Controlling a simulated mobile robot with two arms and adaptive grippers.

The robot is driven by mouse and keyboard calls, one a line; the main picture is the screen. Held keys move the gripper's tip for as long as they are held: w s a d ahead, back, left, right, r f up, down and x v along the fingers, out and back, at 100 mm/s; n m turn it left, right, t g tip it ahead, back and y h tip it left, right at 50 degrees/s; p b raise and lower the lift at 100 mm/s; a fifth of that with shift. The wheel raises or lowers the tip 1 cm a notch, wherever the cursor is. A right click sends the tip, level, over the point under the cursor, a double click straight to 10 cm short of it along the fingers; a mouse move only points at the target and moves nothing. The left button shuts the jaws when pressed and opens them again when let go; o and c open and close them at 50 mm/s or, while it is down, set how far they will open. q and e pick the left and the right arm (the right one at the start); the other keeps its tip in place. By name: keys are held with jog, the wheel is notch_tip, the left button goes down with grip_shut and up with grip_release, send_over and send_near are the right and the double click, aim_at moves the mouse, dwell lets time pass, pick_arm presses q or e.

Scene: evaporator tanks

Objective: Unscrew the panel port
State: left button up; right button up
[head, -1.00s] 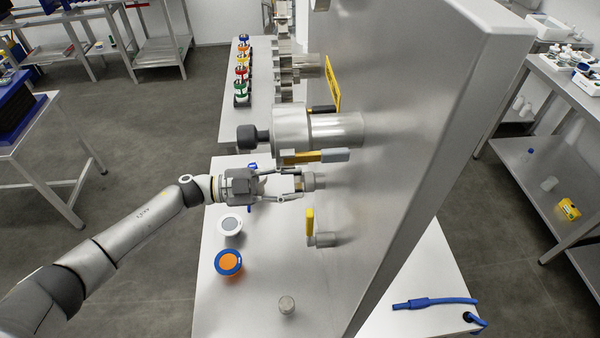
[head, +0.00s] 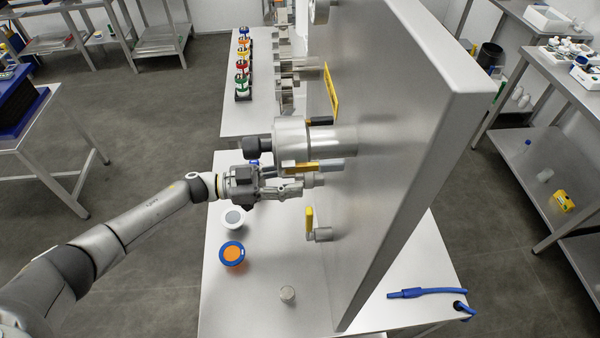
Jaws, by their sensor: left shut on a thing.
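The steel panel (head: 400,130) stands upright on the table, with metal fittings on its left face. My left gripper (head: 300,186) points right at the panel, below the large steel cylinder (head: 335,142). Its fingers are shut on a small metal port (head: 317,180) on the panel face. The fingers partly hide the port, so its thread does not show. A yellow-handled valve (head: 322,234) sits on the panel just below and in front of the gripper. My right gripper is not in view.
On the table (head: 250,310) are a white-rimmed disc (head: 233,218), a blue and orange disc (head: 232,254) and a small metal cap (head: 287,294). A yellow and grey handle (head: 320,165) sits close above the gripper.

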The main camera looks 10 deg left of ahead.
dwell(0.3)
pick_arm(q)
jog(key=n, duration=0.5)
jog(key=shift+f, duration=0.1)
jog(key=o, duration=1)
